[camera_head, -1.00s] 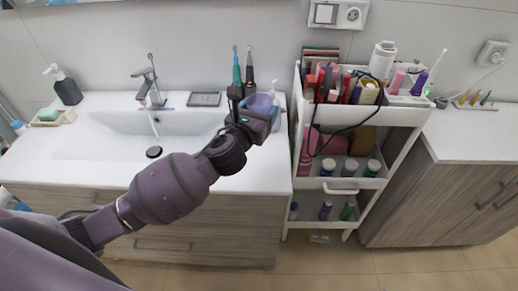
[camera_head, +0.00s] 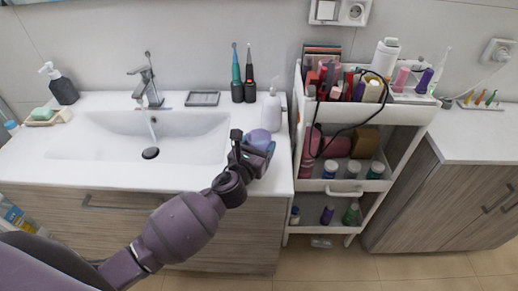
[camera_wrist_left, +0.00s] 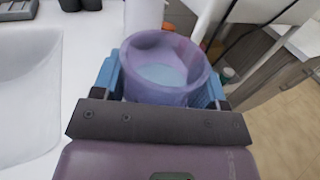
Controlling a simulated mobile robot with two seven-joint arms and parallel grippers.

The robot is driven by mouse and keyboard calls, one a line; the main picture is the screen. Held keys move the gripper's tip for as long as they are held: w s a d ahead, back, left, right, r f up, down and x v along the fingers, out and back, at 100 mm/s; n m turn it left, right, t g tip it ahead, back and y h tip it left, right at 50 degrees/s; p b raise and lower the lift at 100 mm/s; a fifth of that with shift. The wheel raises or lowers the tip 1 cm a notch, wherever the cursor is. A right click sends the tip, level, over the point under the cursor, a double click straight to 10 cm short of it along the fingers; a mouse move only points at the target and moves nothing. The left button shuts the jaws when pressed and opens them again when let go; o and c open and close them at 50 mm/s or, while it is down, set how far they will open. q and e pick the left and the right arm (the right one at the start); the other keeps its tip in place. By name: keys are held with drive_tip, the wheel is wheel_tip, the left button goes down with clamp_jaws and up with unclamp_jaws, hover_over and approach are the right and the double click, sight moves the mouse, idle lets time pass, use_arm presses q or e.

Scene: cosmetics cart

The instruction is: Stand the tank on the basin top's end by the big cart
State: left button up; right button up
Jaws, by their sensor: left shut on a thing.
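The tank is a translucent purple cup-shaped vessel (camera_wrist_left: 162,62), upright, seen from above in the left wrist view with its open top facing up. My left gripper (camera_head: 256,152) is shut on it, one blue finger on each side. In the head view the tank (camera_head: 259,139) shows partly behind the gripper, over the right end of the white basin top (camera_head: 268,178), close to the big cart. I cannot tell whether its base touches the surface. The big cart (camera_head: 337,187) is white with several shelves. My right gripper is not in view.
A white pump bottle (camera_head: 271,108) stands just behind the tank. Two electric toothbrushes (camera_head: 243,80) and a grey dish (camera_head: 202,98) stand at the back. The sink bowl (camera_head: 110,140) lies left. A black cable (camera_head: 345,128) hangs over the cart.

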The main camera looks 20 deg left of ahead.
use_arm(q)
drive_tip(key=shift+f, duration=0.45)
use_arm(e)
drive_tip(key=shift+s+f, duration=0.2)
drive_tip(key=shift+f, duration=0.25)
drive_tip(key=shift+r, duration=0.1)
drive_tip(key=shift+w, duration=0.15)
use_arm(q)
drive_tip(key=shift+f, duration=0.15)
drive_tip(key=o, duration=0.9)
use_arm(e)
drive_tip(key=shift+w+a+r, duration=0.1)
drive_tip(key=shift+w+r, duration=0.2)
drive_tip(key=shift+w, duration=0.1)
